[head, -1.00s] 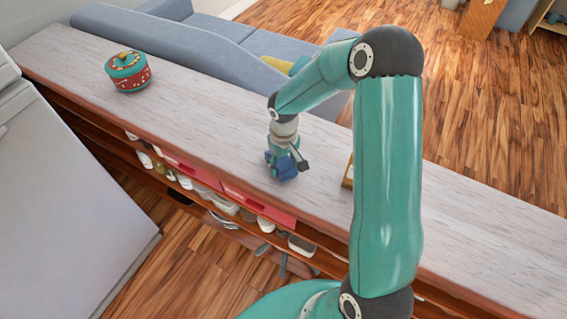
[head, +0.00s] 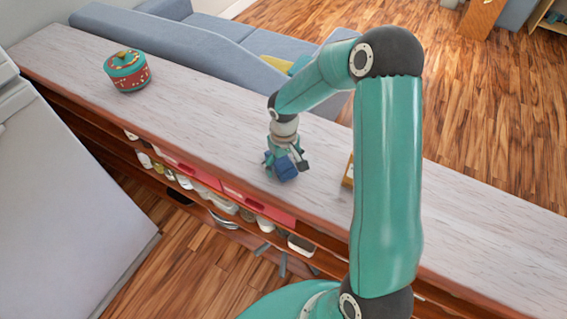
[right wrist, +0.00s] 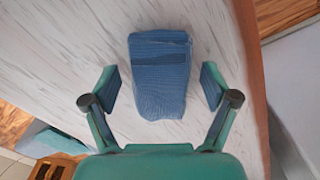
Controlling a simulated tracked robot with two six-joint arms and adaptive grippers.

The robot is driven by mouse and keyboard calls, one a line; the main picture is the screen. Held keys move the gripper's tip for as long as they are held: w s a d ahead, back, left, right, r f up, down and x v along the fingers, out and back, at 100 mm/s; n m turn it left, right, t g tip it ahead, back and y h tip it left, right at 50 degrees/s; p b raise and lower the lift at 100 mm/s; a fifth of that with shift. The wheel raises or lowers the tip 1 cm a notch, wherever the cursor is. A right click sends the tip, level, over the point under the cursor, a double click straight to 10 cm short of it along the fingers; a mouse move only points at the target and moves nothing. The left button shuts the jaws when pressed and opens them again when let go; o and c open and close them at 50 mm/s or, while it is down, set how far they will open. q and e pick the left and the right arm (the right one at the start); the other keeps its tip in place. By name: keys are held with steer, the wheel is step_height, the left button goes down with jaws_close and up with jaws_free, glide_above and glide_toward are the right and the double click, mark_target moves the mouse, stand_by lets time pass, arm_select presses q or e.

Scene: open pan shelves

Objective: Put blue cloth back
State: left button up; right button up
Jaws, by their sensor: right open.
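The blue cloth (head: 287,171) is a small folded bundle on the pale wooden top of the long shelf unit (head: 215,130). In the right wrist view the cloth (right wrist: 160,78) lies on this pale top, between the two fingers. My right gripper (head: 286,163) points down at the cloth in the head view. In the right wrist view the right gripper (right wrist: 162,87) is open, with a gap between each finger and the cloth. The fingers partly hide the cloth in the head view. My left gripper is not in view.
A red and teal lidded pot (head: 128,71) stands at the left end of the top. A yellowish object (head: 348,172) is partly hidden behind my right arm. Open shelves below hold red trays and several dishes. A blue sofa (head: 180,45) stands behind; a white cabinet is at left.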

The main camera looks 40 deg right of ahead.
steer(key=shift+r, duration=0.15)
stand_by(0.3)
steer(key=shift+r+p, duration=2.6)
steer(key=shift+r, duration=1.25)
steer(key=shift+r, duration=0.1)
step_height(320, 180, up, 12)
steer(key=shift+a, duration=0.1)
